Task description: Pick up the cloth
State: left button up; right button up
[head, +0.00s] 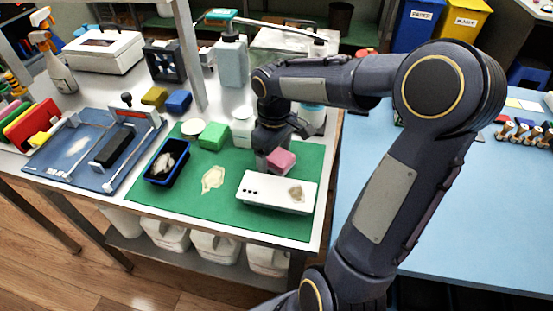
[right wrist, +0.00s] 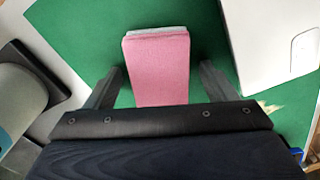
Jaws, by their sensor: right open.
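The pink cloth (head: 281,161), a thick pad-like block with a pale edge, sits on the green mat (head: 235,212) behind a white device. It also fills the middle of the right wrist view (right wrist: 158,65). My right gripper (head: 273,150) is over it, pointing down. In the right wrist view my right gripper (right wrist: 160,82) is open, with one finger on each side of the cloth. Gaps show beside the fingers, and I cannot tell whether it touches the cloth. My left gripper is in neither view.
A white flat device (head: 265,196) lies just in front of the cloth. A green block (head: 213,135), a blue-black tray (head: 158,173) and white bottles (head: 242,132) stand nearby. A blue mat with a clamp fixture (head: 112,147) is to the left. Bare green mat shows front left.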

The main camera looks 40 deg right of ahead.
aim_at(275, 153)
jog(key=shift+c, duration=0.2)
jog(key=c, duration=1)
jog(key=shift+r, duration=0.1)
jog(key=shift+r, duration=0.4)
notch_tip(275, 153, up, 2)
jog(key=shift+r+p, duration=0.2)
jog(key=shift+p, duration=0.2)
jog(key=shift+s+a+r+p, duration=0.25)
jog(key=shift+s+a+r, duration=1)
jog(key=shift+a+r, duration=0.55)
jog(key=shift+s+a+r+p, duration=0.2)
jog(key=shift+s+a+r, duration=1.15)
jog(key=shift+a, duration=0.8)
jog(key=shift+s+a+r+p, duration=0.25)
jog(key=shift+s+a+r, duration=0.85)
jog(key=shift+a+r, duration=0.75)
jog(key=shift+a+f, duration=0.15)
